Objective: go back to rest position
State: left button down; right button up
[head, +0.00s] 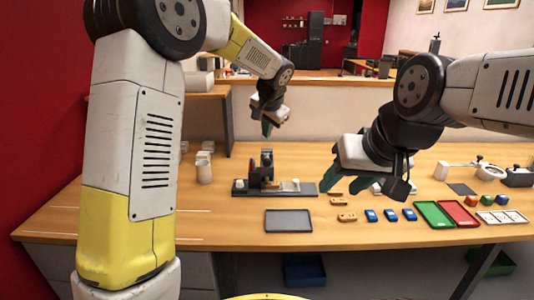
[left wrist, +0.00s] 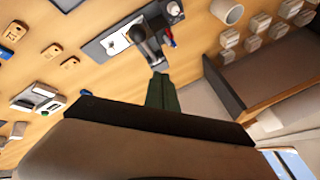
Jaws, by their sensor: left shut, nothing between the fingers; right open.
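My left gripper (head: 267,128) is raised above the table, over the back of the laser marker. Its green fingers (left wrist: 162,92) are shut together with nothing between them in the left wrist view. My right gripper (head: 331,181) is open, with its green fingers low over the table, to the right of the laser marker. The laser marker (head: 265,168) is a dark upright device on a flat base; it also shows in the left wrist view (left wrist: 138,34). Both grippers are apart from it.
A dark grey tray (head: 288,227) lies at the table's front. Wooden pieces (head: 347,217) and blue pieces (head: 391,215) lie to its right, then a green tray (head: 434,214) and a red tray (head: 458,213). A white mug (head: 204,172) stands at the left.

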pick_arm(q)
jog(key=s+a+r+n+h, duration=0.1)
jog(key=s+a+r+n, duration=0.15)
jog(key=s+a, duration=0.5)
jog(key=s+a+r+n, duration=0.2)
jog(key=s+a+r, duration=0.2)
jog(key=s, duration=0.7)
jog(key=s+a+f+n+h, duration=0.1)
jog(key=s, duration=0.7)
jog(key=s+a+f+n+h, duration=0.1)
jog(key=s+f+n, duration=0.1)
jog(key=s, duration=0.6)
jog(key=shift+s+a+f, duration=0.15)
jog(key=shift+s+a, duration=0.2)
